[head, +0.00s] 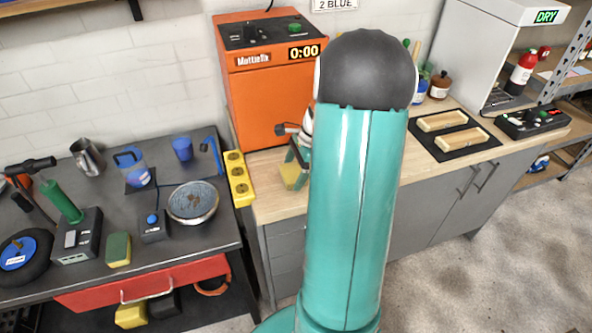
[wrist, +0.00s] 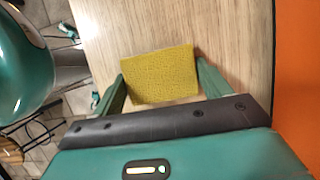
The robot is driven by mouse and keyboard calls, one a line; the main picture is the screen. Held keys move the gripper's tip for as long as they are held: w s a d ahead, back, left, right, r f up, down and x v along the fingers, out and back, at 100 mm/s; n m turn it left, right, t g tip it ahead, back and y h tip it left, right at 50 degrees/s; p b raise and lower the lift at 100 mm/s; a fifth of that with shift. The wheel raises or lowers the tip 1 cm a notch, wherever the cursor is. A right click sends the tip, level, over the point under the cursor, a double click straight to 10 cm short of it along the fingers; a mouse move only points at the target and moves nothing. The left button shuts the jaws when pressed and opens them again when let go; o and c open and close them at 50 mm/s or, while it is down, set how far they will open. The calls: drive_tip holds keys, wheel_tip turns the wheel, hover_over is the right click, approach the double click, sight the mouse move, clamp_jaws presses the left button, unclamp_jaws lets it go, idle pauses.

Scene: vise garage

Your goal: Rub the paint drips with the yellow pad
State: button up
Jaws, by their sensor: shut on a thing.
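My gripper (wrist: 160,85) is shut on the yellow pad (wrist: 157,74), with one finger at each side of it in the wrist view. The pad has a rough, textured face and is over the pale wooden counter (wrist: 215,28). In the head view the pad (head: 291,179) shows low beside my arm, near the front of the orange machine (head: 262,105). I cannot tell whether it touches the counter. I can make out no paint drips in either view; my arm covers part of the counter in the head view.
A yellow socket strip (head: 239,180) stands at the counter's left end. The dark bench (head: 215,240) at left holds a round dish (head: 193,202), a green-and-yellow sponge (head: 118,249) and tools. A black mat (head: 462,153) with two wooden trays lies on the counter at right.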

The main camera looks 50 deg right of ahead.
drive_tip(key=shift+w+a+r, duration=0.15)
drive_tip(key=shift+r, duration=0.15)
wheel_tip(320, 180, up, 2)
drive_tip(key=shift+r, duration=0.6)
drive_tip(key=shift+v, duration=0.85)
drive_tip(key=shift+w+a+r, duration=0.1)
drive_tip(key=shift+r, duration=1.2)
